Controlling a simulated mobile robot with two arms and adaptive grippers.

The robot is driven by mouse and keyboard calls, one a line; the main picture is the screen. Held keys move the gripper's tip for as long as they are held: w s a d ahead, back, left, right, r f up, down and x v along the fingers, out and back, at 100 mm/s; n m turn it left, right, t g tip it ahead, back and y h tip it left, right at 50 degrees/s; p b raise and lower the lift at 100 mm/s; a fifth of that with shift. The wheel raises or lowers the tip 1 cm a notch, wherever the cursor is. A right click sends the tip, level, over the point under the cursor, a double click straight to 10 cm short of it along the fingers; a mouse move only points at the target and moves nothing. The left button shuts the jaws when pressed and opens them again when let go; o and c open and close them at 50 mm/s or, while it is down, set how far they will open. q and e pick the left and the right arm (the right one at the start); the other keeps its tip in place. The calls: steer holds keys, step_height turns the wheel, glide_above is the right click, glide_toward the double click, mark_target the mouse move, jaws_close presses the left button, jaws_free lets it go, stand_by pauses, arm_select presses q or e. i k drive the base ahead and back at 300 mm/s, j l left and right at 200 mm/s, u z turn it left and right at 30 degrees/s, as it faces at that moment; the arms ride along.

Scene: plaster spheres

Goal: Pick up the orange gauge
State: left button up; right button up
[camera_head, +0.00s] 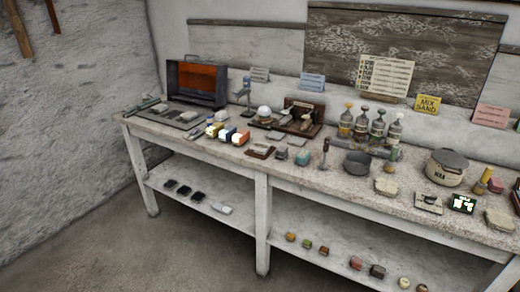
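I cannot surely make out which thing is the orange gauge. A small orange-brown block (241,138) stands at the front edge of the workbench (330,180), at the right end of a row of small blocks. Another small orange piece (290,236) lies on the lower shelf (330,255). Both are too small to identify. An open case with an orange inside (197,78) stands at the back left of the bench. Neither of my grippers is in view.
A grey bowl (357,163), a lidded pot (446,167), several bottles (378,126) and a small lit display (463,203) crowd the bench. Dark pieces (184,190) lie on the lower shelf. The floor (110,240) at the front left is clear.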

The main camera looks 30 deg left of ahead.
mark_target(239, 138)
steer(key=i+j, duration=0.25)
steer(key=j, duration=0.2)
steer(key=i+j, duration=0.3)
steer(key=j, duration=0.15)
steer(key=i+j, duration=0.25)
steer(key=j, duration=0.2)
steer(key=i+j, duration=0.25)
steer(key=j, duration=0.2)
